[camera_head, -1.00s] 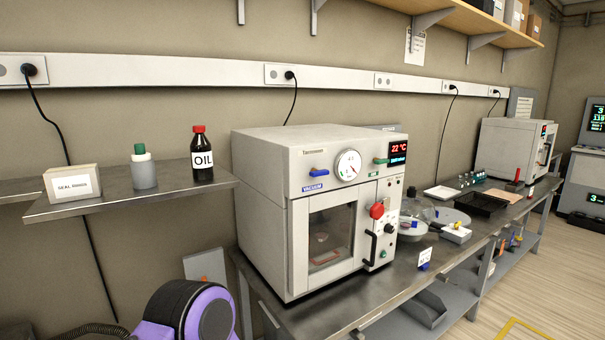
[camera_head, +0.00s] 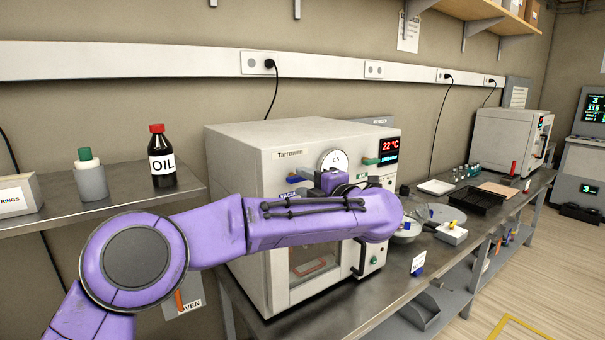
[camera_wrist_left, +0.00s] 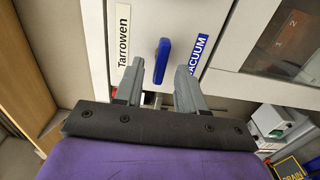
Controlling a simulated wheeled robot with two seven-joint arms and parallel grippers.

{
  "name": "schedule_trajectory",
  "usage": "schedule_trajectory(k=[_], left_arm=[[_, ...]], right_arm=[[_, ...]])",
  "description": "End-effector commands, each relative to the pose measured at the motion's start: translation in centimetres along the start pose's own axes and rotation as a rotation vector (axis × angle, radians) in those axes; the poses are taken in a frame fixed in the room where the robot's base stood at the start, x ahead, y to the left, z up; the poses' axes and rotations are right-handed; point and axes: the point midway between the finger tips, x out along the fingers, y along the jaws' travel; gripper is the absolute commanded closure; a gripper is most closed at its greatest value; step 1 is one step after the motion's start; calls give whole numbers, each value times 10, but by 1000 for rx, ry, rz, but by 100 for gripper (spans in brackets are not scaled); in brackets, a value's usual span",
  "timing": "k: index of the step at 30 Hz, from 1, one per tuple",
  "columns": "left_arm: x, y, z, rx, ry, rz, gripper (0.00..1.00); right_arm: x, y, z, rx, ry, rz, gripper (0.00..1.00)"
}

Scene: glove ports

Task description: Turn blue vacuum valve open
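The blue vacuum valve handle (camera_wrist_left: 163,60) is on the front panel of the Tarrowen oven (camera_head: 243,165), between the Tarrowen nameplate and the VACUUM label (camera_wrist_left: 198,50). It lies along the oven's width, upright in the left wrist view. My left gripper (camera_wrist_left: 160,68) is open, with one finger on each side of the handle and visible gaps. I cannot tell how deep the fingers reach. In the head view my left arm crosses the oven's front, and the gripper (camera_head: 327,182) hides most of the valve area. My right gripper is not in view.
An OIL bottle (camera_head: 162,158) and a green-capped bottle (camera_head: 91,176) stand on the left shelf above my arm. A black tray (camera_head: 470,203) lies right on the bench.

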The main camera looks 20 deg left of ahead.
Motion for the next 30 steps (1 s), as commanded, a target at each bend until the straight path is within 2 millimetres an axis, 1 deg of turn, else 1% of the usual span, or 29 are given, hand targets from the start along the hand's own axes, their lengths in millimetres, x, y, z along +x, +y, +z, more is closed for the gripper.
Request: schedule_trajectory(k=[1,5,13,14,15,17,25,30], left_arm=[[8,2,0,1,1,-4,61],[20,0,2,0,-3,-1,61],[22,-1,3,0,-6,1,61],[22,-1,3,0,-6,1,67],[22,-1,3,0,-6,1,80],[22,-1,3,0,-6,1,100],[21,-2,3,-8,-6,1,100],[21,-4,3,-56,-6,1,100]], right_arm=[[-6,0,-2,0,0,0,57],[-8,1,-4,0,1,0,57],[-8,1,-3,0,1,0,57],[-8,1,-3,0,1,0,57],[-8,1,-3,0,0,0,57],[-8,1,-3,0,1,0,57],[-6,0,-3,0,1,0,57],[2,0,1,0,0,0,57]])
